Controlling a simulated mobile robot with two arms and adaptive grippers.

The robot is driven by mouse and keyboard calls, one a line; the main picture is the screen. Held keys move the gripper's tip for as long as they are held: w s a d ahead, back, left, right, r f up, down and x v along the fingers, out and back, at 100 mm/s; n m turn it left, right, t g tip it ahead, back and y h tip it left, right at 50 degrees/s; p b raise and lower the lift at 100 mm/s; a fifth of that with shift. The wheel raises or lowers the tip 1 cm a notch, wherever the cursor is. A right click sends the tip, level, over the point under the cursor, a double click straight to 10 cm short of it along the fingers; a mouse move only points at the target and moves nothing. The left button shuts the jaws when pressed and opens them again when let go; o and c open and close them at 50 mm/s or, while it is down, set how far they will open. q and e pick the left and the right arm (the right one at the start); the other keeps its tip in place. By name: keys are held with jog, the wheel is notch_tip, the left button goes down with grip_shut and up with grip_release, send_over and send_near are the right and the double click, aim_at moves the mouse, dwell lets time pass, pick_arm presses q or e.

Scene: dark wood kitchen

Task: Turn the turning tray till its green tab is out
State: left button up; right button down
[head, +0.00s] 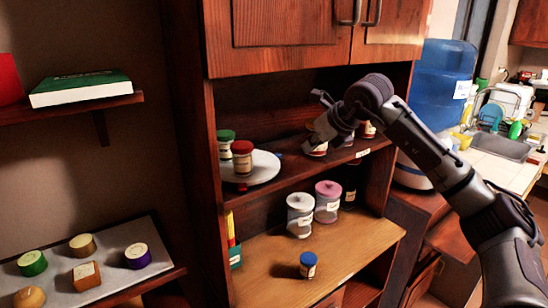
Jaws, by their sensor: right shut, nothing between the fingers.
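The turning tray (264,168) is a white round disc on the upper shelf of the open wooden cabinet. I see no green tab on the visible rim. My right gripper (314,128) is to the right of the tray, apart from it, shut and empty. My left gripper is out of view.
Jars (318,150) stand on the shelf beneath and behind my right gripper. Below are a white-lidded jar (300,214), a pink-lidded jar (328,201) and a blue-lidded jar (308,265). The cabinet's side panel is close left of the tray; cabinet doors (290,25) overhang it.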

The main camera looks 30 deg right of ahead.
aim_at(284, 164)
jog(key=p+x, duration=0.3)
jog(key=x, duration=0.6)
jog(key=shift+w+a+f+p, duration=0.15)
jog(key=shift+f+p, duration=0.05)
jog(key=shift+p, duration=0.2)
jog(key=shift+w+r+p, duration=0.25)
jog(key=shift+w+p, duration=0.55)
jog(key=shift+w, duration=0.4)
jog(key=shift+w+a+f, duration=0.1)
jog(key=shift+w, duration=0.45)
jog(key=shift+w+f, duration=0.1)
